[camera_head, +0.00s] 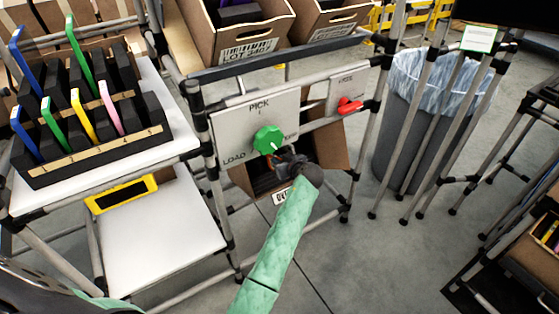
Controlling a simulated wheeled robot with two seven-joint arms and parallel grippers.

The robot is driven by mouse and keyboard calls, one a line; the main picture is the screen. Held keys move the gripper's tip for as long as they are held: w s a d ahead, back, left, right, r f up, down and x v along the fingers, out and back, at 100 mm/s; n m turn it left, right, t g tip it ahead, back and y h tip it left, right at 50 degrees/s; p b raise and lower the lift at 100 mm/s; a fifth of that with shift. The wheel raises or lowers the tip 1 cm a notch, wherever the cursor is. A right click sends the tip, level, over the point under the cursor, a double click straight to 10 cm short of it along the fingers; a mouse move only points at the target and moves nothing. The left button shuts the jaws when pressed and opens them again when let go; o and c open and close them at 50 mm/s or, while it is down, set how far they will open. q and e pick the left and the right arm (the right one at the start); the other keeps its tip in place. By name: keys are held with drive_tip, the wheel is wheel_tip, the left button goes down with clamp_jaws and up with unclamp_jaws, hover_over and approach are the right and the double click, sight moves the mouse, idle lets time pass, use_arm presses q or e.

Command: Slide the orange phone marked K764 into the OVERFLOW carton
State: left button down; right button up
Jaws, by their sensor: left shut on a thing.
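My left gripper (288,162) is at the mouth of a low brown carton (240,180) under the control panel. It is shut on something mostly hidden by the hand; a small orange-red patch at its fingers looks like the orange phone. Its K764 mark cannot be read. The carton's white label (281,197) is partly covered by my wrist, with only its first letter or so showing, so I cannot confirm OVERFLOW. The carton's inside is dark. My right gripper is not in view.
A green knob (268,140) sits just above my gripper on the PICK/LOAD panel (232,125); a red handle (349,106) is to its right. A black rack (95,160) holds several coloured upright pieces. A lined bin (400,140) stands right. Tilted cartons (245,48) are above.

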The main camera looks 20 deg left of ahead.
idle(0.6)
use_arm(q)
drive_tip(key=shift+w+a+f, duration=0.2)
drive_tip(key=shift+a, duration=0.05)
idle(0.3)
drive_tip(key=shift+w+a+f+b, duration=0.15)
drive_tip(key=shift+w+a+b, duration=0.05)
drive_tip(key=shift+b, duration=0.2)
drive_tip(key=shift+w+a+f, duration=0.15)
drive_tip(key=shift+w+a, duration=0.05)
drive_tip(key=shift+a, duration=0.05)
drive_tip(key=shift+w+a+f+b, duration=0.1)
drive_tip(key=shift+w+a+b, duration=0.1)
drive_tip(key=shift+a+b, duration=0.1)
drive_tip(key=shift+w+a+f, duration=0.15)
idle(0.5)
drive_tip(key=shift+f+b+x, duration=0.2)
drive_tip(key=shift+b+x, duration=0.5)
drive_tip(key=shift+x, duration=0.3)
